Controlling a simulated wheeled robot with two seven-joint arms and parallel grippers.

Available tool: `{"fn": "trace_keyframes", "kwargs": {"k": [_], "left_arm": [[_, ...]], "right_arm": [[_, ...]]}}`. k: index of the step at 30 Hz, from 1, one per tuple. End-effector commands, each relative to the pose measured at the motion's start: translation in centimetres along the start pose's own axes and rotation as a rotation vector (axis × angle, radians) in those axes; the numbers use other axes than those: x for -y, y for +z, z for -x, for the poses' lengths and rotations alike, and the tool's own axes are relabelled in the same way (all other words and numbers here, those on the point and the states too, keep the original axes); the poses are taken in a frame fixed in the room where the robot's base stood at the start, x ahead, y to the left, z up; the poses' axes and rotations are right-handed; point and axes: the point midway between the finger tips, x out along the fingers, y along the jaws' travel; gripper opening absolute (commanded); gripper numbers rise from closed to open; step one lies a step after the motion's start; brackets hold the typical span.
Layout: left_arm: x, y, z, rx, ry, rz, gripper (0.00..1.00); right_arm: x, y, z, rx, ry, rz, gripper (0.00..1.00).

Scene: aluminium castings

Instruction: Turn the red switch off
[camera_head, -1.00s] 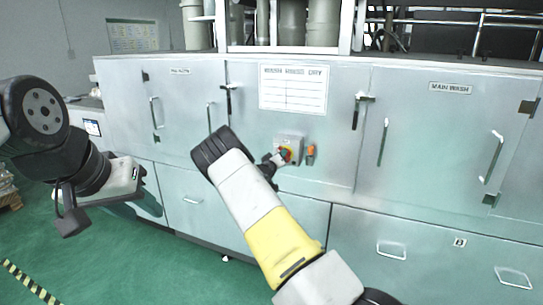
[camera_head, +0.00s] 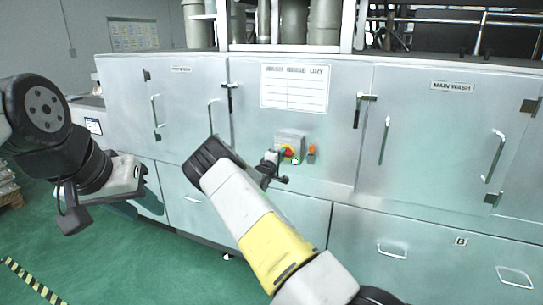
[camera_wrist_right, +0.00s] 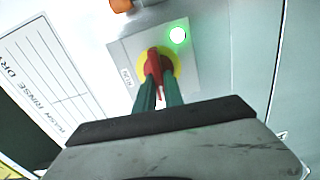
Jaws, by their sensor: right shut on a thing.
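The red switch (camera_head: 289,151) sits on a yellow disc on a small grey box fixed to the front of the wash machine. In the right wrist view the red knob (camera_wrist_right: 153,58) is between the dark green fingertips of my right gripper (camera_wrist_right: 158,84). That gripper is shut on the knob, which looks tilted slightly to one side. A green lamp (camera_wrist_right: 177,35) glows beside it. In the head view my right gripper (camera_head: 277,159) reaches the box from the left and hides part of it. My left gripper (camera_head: 137,172) hangs at the left, away from the switch; its fingers are unclear.
An orange fitting (camera_head: 311,152) is mounted just right of the switch box. A white "wash rinse dry" sign (camera_head: 295,88) is above. Door handles (camera_head: 384,141) stick out from the steel panels. The green floor (camera_head: 150,265) in front is clear.

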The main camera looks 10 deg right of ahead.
Motion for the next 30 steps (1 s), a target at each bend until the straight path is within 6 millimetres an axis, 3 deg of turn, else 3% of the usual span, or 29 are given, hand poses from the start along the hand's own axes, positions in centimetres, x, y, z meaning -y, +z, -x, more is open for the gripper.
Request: {"fn": "trace_keyframes", "kwargs": {"k": [21, 22, 25, 30], "left_arm": [[0.0, 0.0, 0.0, 0.0, 0.0, 0.0, 0.36], [0.0, 0.0, 0.0, 0.0, 0.0, 0.0, 0.36], [0.0, 0.0, 0.0, 0.0, 0.0, 0.0, 0.36], [0.0, 0.0, 0.0, 0.0, 0.0, 0.0, 0.36]], "right_arm": [[0.16, -0.12, 0.06, -0.002, -0.001, 0.08, 0.0], [0.16, -0.12, 0.06, -0.002, -0.001, 0.08, 0.15], [0.16, -0.11, 0.05, -0.002, -0.001, 0.08, 0.34], [0.13, -0.06, 0.03, -0.001, -0.001, 0.078, 0.35]]}}
